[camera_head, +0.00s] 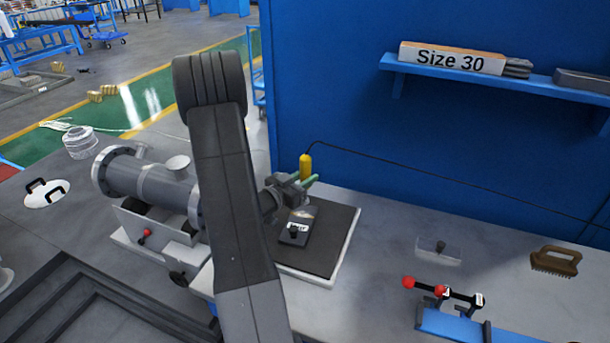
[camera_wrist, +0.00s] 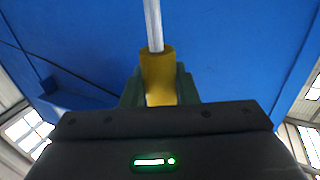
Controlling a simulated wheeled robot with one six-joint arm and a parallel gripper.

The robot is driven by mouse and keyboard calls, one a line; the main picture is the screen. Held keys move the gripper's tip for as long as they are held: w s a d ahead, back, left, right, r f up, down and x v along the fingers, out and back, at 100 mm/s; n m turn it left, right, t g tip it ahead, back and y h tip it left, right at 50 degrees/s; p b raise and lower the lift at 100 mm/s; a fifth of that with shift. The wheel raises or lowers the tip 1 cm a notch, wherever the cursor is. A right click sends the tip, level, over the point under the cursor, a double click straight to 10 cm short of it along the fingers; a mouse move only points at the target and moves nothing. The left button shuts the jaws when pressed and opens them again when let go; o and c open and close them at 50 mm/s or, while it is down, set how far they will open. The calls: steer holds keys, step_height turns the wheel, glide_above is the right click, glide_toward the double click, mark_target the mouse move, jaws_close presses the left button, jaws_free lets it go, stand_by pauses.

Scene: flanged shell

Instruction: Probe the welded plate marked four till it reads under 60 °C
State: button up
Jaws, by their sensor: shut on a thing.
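My gripper (camera_head: 306,181) has green fingers and is shut on a yellow probe handle (camera_head: 305,167), above the back of a dark mat. A black cable runs from the handle to the right along the blue wall. In the wrist view, the yellow handle (camera_wrist: 158,78) sits between the fingers (camera_wrist: 158,88), with a bare metal rod (camera_wrist: 153,25) extending from it. A dark plate (camera_head: 296,229) with a small black piece and a pale label lies on the mat (camera_head: 325,250), below the gripper. The label is too small to read. No temperature reading is visible.
A grey flanged shell (camera_head: 150,180) rests in a cradle left of my arm. A blue shelf (camera_head: 480,82) holds a box marked Size 30 (camera_head: 450,58). A red-knobbed clamp (camera_head: 440,291), a clear block (camera_head: 438,250) and a brown brush (camera_head: 556,261) are at right.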

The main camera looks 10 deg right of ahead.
mark_target(302, 167)
steer(key=shift+f, duration=0.45)
steer(key=shift+f+b, duration=0.75)
steer(key=shift+b, duration=0.1)
steer(key=shift+r, duration=0.1)
stand_by(1.1)
steer(key=shift+r+p, duration=2.2)
steer(key=shift+r, duration=1.3)
steer(key=shift+a+f, duration=0.1)
steer(key=shift+f, duration=0.05)
